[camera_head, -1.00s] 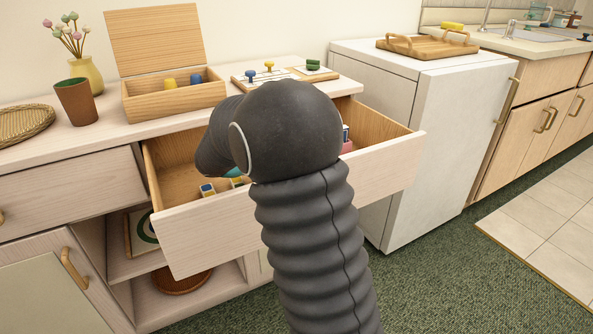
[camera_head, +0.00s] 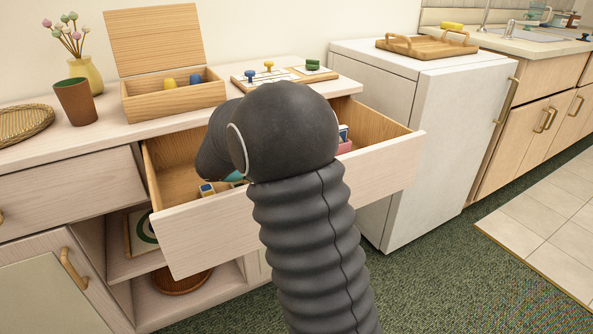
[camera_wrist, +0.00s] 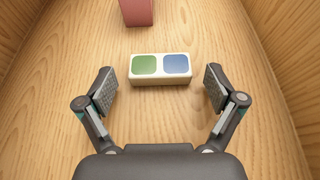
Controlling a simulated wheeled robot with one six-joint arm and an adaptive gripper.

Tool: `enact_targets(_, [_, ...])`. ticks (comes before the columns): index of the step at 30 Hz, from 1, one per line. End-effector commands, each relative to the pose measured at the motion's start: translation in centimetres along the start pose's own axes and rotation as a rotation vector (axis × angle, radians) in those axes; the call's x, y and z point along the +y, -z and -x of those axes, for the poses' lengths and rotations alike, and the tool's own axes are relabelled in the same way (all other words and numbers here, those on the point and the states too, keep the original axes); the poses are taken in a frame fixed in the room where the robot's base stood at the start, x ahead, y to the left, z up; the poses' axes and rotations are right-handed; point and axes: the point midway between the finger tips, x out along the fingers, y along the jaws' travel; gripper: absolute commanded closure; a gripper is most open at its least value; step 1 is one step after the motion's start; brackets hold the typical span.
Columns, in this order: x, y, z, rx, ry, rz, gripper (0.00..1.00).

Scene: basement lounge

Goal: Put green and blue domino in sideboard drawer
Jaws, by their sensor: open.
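The green and blue domino (camera_wrist: 160,81) lies on the wooden floor of the sideboard drawer, its green half to the left and blue half to the right in the wrist view. My gripper (camera_wrist: 160,90) is open, with one finger on each side of the domino and gaps to both of its ends. The drawer (camera_head: 210,238) is pulled open in the head view.
A pinkish-red object (camera_wrist: 137,12) stands in the drawer beyond the domino. On the sideboard top are an open wooden box (camera_head: 172,106), a brown cup (camera_head: 76,102) and game boards.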

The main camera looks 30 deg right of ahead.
Motion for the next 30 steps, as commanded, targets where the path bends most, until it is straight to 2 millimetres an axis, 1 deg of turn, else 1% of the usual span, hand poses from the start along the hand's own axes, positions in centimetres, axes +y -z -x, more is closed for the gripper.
enact_targets(1, [0.0,-0.3,0.1,0.0,0.0,-0.001,0.07])
enact_targets(4, [0.1,-0.3,1.1,0.0,-0.003,-0.001,0.07])
enact_targets(12, [0.1,-0.2,5.5,0.001,-0.004,-0.001,0.07])
enact_targets(16, [0.1,-0.3,6.9,0.0,-0.003,-0.001,0.07])
enact_targets(21, [0.0,-0.3,7.6,0.0,0.0,-0.001,0.07])
enact_targets(30, [0.0,-0.3,7.6,0.0,0.0,-0.001,0.07])
